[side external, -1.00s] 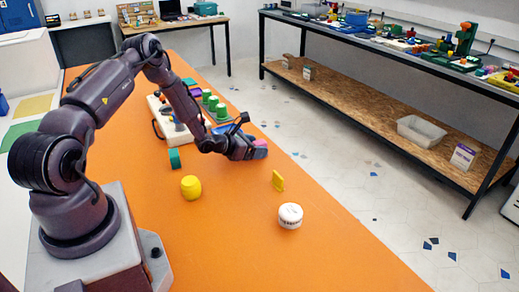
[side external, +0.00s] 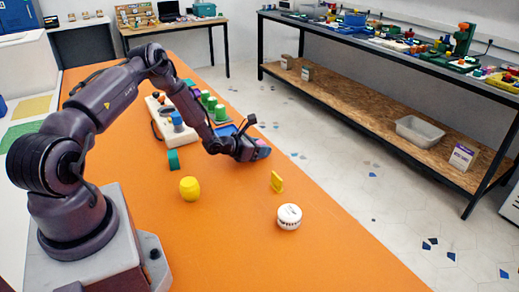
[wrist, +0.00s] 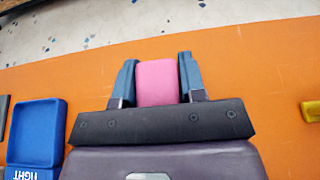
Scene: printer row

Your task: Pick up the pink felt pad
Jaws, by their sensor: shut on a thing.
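The pink felt pad (wrist: 158,83) sits between the two blue fingers of my gripper (wrist: 157,75) in the wrist view. The fingers are shut on its left and right sides. In the side external view my gripper (side external: 262,151) is low over the orange table near its right edge, and only a small bit of pink (side external: 262,143) shows there. The rest of the pad is hidden by the gripper. I cannot tell whether the pad touches the table.
A blue tray with white lettering (wrist: 35,130) lies left of my gripper in the wrist view. A yellow block (side external: 277,182), a white round tub (side external: 289,217) and a yellow barrel shape (side external: 189,188) stand on the orange table (side external: 230,235). The near table is mostly clear.

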